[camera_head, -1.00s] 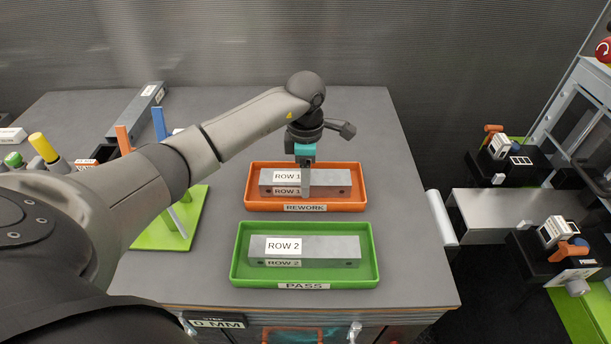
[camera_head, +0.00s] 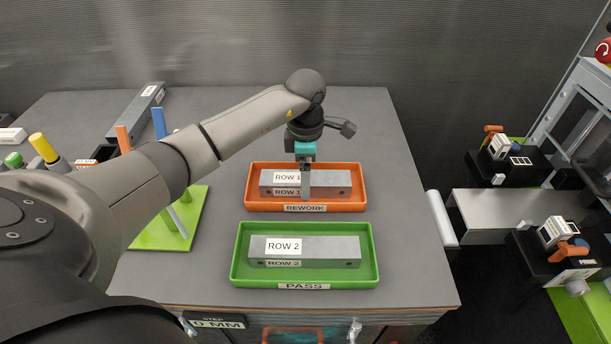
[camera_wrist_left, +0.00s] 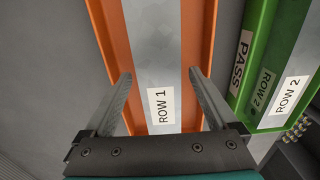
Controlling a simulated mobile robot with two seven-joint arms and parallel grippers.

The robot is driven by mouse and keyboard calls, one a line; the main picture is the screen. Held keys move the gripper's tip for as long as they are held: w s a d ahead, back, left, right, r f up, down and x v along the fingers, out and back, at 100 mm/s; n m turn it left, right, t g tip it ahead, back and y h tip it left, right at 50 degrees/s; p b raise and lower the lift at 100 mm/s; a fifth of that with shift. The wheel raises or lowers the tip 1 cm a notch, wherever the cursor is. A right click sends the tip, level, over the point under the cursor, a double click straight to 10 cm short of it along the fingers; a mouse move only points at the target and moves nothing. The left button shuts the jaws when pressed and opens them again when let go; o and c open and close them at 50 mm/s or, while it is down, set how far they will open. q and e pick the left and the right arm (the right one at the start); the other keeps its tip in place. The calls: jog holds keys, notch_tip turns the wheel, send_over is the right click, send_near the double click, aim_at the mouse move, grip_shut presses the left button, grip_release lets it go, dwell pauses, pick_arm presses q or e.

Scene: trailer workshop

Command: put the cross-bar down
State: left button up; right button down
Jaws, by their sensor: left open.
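The cross-bar labelled ROW 1 (camera_head: 330,180) is a grey metal bar lying in the orange REWORK tray (camera_head: 357,203). My left gripper (camera_head: 305,188) is above and around this bar. In the left wrist view the gripper (camera_wrist_left: 157,95) is open, with one finger on each side of the ROW 1 bar (camera_wrist_left: 158,60) and gaps between. A second bar, labelled ROW 2 (camera_head: 325,247), lies in the green PASS tray (camera_head: 305,279) in front. My right gripper is in neither view.
Left of the trays stands a green rack base (camera_head: 150,237) with orange and blue uprights. A long grey channel (camera_head: 137,110) lies at the back left. The table is clear right of the trays. Fixtures on black blocks (camera_head: 545,255) stand off its right side.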

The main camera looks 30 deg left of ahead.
pick_arm(q)
notch_tip(320, 180, up, 12)
jog(key=shift+f, duration=0.2)
dwell(0.5)
